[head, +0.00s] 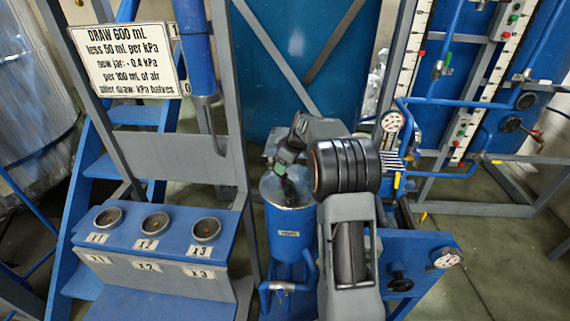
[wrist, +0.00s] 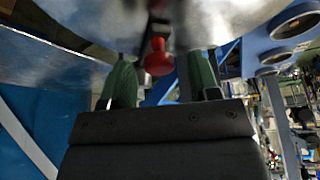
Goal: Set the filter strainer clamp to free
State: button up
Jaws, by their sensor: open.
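The filter strainer (head: 289,228) is a blue upright cylinder with a shiny metal lid and a small label, in the middle of the head view. My gripper (head: 284,170) is just above the lid, and my arm hides part of the lid's right side. In the wrist view my gripper (wrist: 161,78) has its two green fingers spread apart. A small red knob (wrist: 158,57) shows between the fingers, close under the shiny metal surface. It may be the clamp's handle. I cannot tell whether either finger touches it. The clamp's setting cannot be read.
A blue panel with three round ports (head: 154,222), marked X1 to X3, stands left of the strainer. A white sign (head: 124,60) is above it. A blue plate with a gauge (head: 446,258) and a black knob is at right. Pipes and valves fill the back right.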

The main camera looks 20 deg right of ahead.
jog(key=shift+f, duration=0.2)
jog(key=shift+c, duration=0.3)
grip_shut()
